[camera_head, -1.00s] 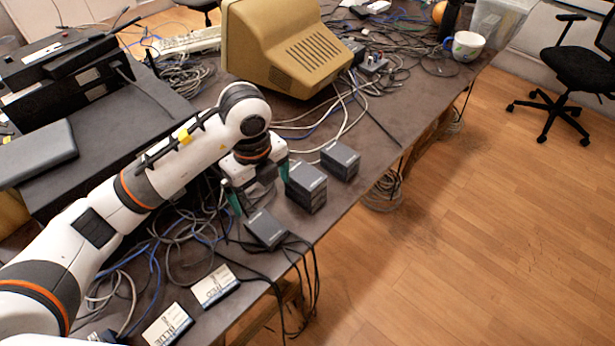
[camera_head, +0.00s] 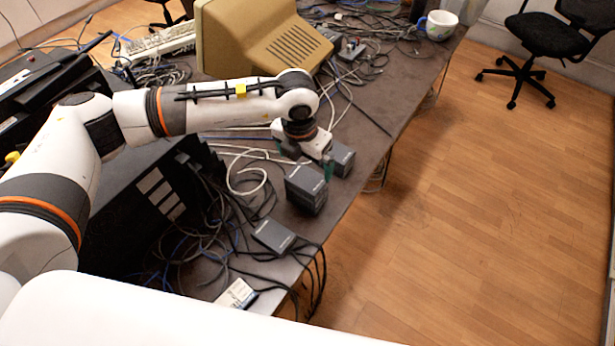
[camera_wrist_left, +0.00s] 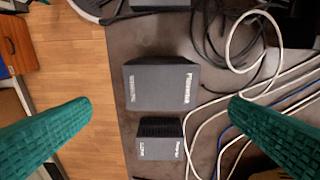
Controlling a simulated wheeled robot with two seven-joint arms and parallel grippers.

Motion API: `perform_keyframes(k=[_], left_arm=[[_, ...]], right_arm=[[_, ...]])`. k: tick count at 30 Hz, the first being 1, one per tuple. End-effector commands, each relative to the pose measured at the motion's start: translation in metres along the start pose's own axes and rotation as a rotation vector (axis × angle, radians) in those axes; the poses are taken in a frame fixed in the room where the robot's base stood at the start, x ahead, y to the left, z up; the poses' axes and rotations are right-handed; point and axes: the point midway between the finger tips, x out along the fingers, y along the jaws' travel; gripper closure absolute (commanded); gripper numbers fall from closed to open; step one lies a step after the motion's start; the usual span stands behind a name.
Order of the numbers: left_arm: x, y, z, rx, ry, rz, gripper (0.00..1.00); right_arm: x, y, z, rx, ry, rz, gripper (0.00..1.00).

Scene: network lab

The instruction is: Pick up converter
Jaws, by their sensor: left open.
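Dark grey box-shaped converters stand near the table's right edge. A taller stack (camera_head: 306,190) is in the middle, a smaller converter (camera_head: 343,160) stands behind it, and a flat one (camera_head: 273,236) lies nearer. In the left wrist view, the stack's labelled top (camera_wrist_left: 160,86) is in the centre, the smaller converter (camera_wrist_left: 160,142) is below, and the flat one (camera_wrist_left: 160,4) is cut by the top edge. My left gripper (camera_head: 309,160) is open and empty, its green fingers (camera_wrist_left: 162,105) apart above the stack and smaller converter. The arm partly hides the smaller one. My right gripper is not in view.
Loose white, blue and black cables (camera_head: 245,170) lie left of the converters. A beige monitor (camera_head: 265,40) stands behind, and a black device (camera_head: 155,200) is at left. A white mug (camera_head: 438,25) is at the far end. Open floor lies right of the table.

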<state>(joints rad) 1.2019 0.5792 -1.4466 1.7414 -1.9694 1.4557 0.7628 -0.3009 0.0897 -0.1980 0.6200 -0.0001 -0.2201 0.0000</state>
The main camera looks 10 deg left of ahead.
Motion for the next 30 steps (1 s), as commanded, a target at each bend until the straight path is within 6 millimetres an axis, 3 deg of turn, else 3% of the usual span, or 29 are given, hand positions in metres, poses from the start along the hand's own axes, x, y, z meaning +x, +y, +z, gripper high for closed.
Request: perform_keyframes(k=[8,15,24,30], left_arm=[[0.022,-0.001,0.001,-0.001,-0.002,-0.001,0.0],[0.057,0.0,0.003,-0.002,-0.002,0.0,0.0],[0.064,0.0,0.003,0.0,0.002,0.0,0.0],[0.064,0.0,0.003,-0.001,0.001,0.001,0.31]], right_arm=[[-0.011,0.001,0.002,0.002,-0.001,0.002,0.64],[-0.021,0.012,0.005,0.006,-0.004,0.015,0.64],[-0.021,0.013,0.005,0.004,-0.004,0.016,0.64],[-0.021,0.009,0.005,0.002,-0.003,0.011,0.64]])
